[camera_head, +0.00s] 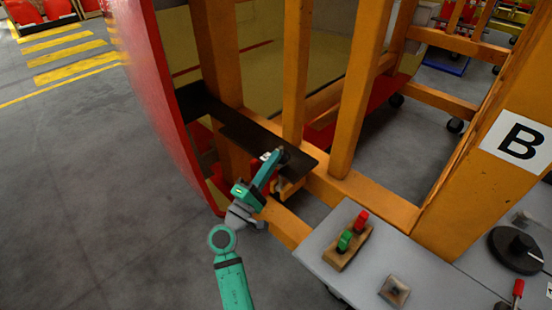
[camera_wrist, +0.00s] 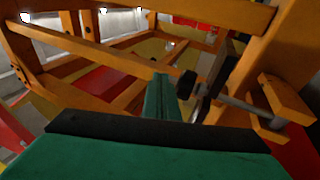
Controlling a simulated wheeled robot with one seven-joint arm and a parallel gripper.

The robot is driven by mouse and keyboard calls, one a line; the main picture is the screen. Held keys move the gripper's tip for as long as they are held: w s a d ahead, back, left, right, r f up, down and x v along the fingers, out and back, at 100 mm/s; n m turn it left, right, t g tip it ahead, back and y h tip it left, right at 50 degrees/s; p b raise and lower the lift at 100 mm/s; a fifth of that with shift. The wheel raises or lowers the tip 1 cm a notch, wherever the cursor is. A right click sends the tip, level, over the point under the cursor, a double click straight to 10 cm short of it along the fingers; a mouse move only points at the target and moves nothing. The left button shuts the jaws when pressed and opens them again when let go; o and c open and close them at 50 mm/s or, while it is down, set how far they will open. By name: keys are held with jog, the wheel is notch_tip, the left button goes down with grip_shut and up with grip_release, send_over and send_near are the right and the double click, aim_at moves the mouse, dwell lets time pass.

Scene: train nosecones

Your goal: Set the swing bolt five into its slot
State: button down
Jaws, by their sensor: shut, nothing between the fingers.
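In the wrist view, a grey rod with a dark, flat head, which looks like the swing bolt (camera_wrist: 242,106), lies just right of my gripper (camera_wrist: 163,84). Its right part passes by an orange bracket (camera_wrist: 285,98) with a gap in it, probably the slot. I cannot tell how deep the rod sits in the gap, nor read any number. My green fingers are shut and empty, beside the dark head; whether they touch it is unclear. In the head view, my gripper (camera_head: 284,156) is at the dark plate (camera_head: 245,133) on the orange frame, and it hides the bolt.
Orange frame posts (camera_head: 357,90) stand close around my gripper. A red curved panel (camera_head: 158,100) is to the left. At lower right, a grey table (camera_head: 335,232) holds a wooden block (camera_head: 347,250) with red and green knobs. The floor at left is clear.

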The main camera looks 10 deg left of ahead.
jog(key=s+a, duration=0.5)
jog(key=s, duration=0.6)
jog(key=s+d+f+m+g+y, duration=0.1)
jog(key=s+d+f+g+y, duration=0.2)
jog(key=f, duration=0.5)
jog(key=s+d+f+y, duration=0.3)
jog(key=s+f, duration=0.3)
jog(key=f, duration=0.2)
jog(key=s+d+f+m+g+y, duration=0.15)
jog(key=s+f, duration=0.25)
jog(key=f, duration=0.4)
jog(key=s+d+r+m, duration=0.2)
jog(key=s+d+m, duration=0.1)
jog(key=s, duration=0.4)
jog(key=s+d+r+m, duration=0.2)
jog(key=s+m, duration=0.3)
jog(key=s, duration=0.3)
jog(key=s+d+r+m+y, duration=0.1)
jog(key=s+d+r+m, duration=0.1)
jog(key=s+d+m, duration=0.2)
jog(key=s+d, duration=0.1)
jog(key=s, duration=0.2)
jog(key=shift+s+g, duration=0.35)
jog(key=shift+a, duration=0.1)
